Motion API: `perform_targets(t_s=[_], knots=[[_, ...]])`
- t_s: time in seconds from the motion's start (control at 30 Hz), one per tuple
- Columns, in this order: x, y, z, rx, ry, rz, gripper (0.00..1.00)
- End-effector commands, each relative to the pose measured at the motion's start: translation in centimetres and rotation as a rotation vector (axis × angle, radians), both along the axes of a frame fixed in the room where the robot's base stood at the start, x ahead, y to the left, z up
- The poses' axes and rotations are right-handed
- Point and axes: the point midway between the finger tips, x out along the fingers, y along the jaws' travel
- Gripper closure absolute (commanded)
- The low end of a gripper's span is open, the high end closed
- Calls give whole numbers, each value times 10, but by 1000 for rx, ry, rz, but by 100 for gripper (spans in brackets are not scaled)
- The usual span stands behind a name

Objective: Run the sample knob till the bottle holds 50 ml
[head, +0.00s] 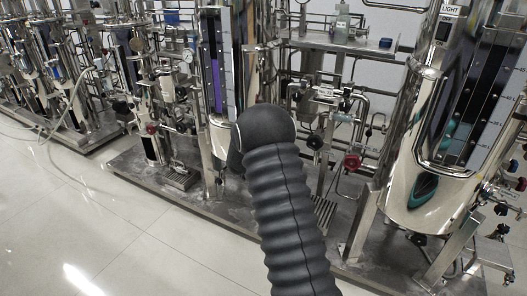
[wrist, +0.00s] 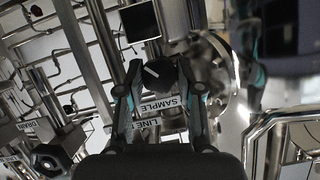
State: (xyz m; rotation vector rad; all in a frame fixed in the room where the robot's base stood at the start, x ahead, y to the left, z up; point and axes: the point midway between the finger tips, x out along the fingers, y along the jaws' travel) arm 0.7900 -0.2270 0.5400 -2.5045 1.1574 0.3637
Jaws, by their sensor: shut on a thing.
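The sample knob (wrist: 162,74) is black and round with a white pointer line slanting to the upper left in the wrist view. A white SAMPLE label (wrist: 160,106) sits just below it. My gripper (wrist: 159,82) has one finger on each side of the knob and is shut on it. In the head view my dark ribbed arm reaches the skid and hides the gripper and the knob. I cannot make out the sample bottle or its liquid level in either view.
A DRAIN label and a dark valve knob (wrist: 48,160) are at lower left in the wrist view. A curved steel pipe (wrist: 262,125) is at right. The head view shows a large steel vessel (head: 408,190) at right, a red valve handle (head: 352,161) and clear floor at lower left.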

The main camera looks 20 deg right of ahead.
Motion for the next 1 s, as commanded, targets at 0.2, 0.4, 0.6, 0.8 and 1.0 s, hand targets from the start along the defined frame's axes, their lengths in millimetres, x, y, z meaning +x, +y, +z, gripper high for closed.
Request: perform_targets(t_s=[0.2,0.4,0.6,0.8,1.0], knots=[[-1,0,-1,-3,6,-2,99],[-1,0,-1,-1,6,-2,57],[-1,0,-1,-2,5,-1,54],[-3,4,1,-2,4,1,54],[-20,22,12,-1,3,1,54]])
